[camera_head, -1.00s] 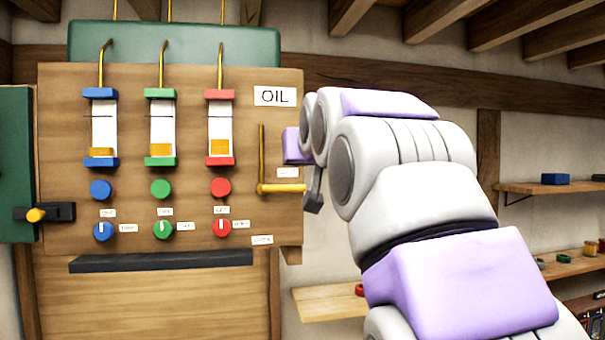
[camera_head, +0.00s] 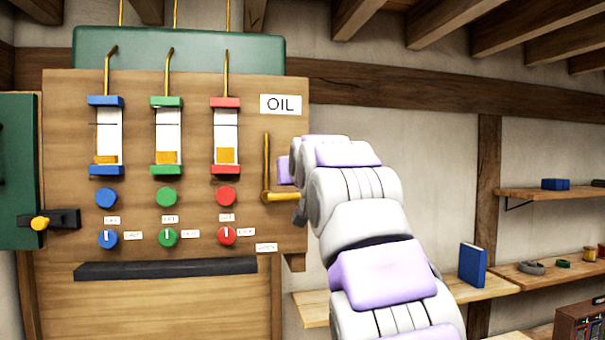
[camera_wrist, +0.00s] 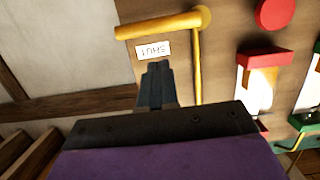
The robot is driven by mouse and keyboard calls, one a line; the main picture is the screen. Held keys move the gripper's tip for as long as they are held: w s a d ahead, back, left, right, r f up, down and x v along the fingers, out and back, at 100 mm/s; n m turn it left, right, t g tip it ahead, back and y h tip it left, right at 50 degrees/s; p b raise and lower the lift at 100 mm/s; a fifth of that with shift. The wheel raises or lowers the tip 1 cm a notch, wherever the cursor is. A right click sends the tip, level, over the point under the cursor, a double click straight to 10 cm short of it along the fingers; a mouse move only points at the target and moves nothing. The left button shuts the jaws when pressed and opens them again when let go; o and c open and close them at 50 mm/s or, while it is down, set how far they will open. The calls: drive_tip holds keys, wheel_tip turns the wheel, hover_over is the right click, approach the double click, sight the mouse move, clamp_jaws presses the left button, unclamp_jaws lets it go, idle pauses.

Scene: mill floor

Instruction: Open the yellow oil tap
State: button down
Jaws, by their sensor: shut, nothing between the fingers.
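The yellow oil tap sits at the right edge of the wooden panel under the OIL sign (camera_head: 281,104). Its upright pipe (camera_head: 266,165) meets a level handle (camera_head: 280,197) pointing right. In the wrist view, turned upside down, the handle (camera_wrist: 160,25) crosses the top and the pipe (camera_wrist: 197,75) runs down from its right end. A SHUT label (camera_wrist: 153,49) lies between handle and fingertips. My gripper (camera_wrist: 154,68) is shut and empty, its tips close to the label, seemingly apart from the handle. In the head view my arm hides most of the gripper.
An OPEN label (camera_head: 266,247) sits below the tap. Blue, green and red gauges with knobs fill the panel to the left. A black ledge (camera_head: 165,268) juts out below. A shelf with a blue book (camera_head: 472,265) stands at right.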

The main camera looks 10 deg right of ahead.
sight(298, 199)
drive_tip(key=shift+w+d+f, duration=0.45)
drive_tip(key=shift+d+f, duration=0.3)
drive_tip(key=shift+w+d+f, duration=0.4)
drive_tip(key=shift+d+f, duration=0.3)
drive_tip(key=shift+f, duration=0.05)
drive_tip(key=shift+a+f+m+y, duration=0.2)
drive_tip(key=shift+a+f+m, duration=0.1)
drive_tip(key=shift+f+m, duration=0.25)
drive_tip(key=shift+a+f+m+y, duration=0.2)
drive_tip(key=shift+a+f+m, duration=0.15)
drive_tip(key=shift+m, duration=0.2)
drive_tip(key=f+m, duration=0.2)
drive_tip(key=m, duration=0.1)
drive_tip(key=a+f+m+y, duration=0.1)
drive_tip(key=f+m, duration=0.1)
drive_tip(key=m, duration=0.1)
drive_tip(key=a+f+m+t+y, duration=0.1)
drive_tip(key=f+m, duration=0.1)
drive_tip(key=m, duration=0.1)
drive_tip(key=shift+a+m, duration=0.2)
drive_tip(key=shift+m, duration=0.1)
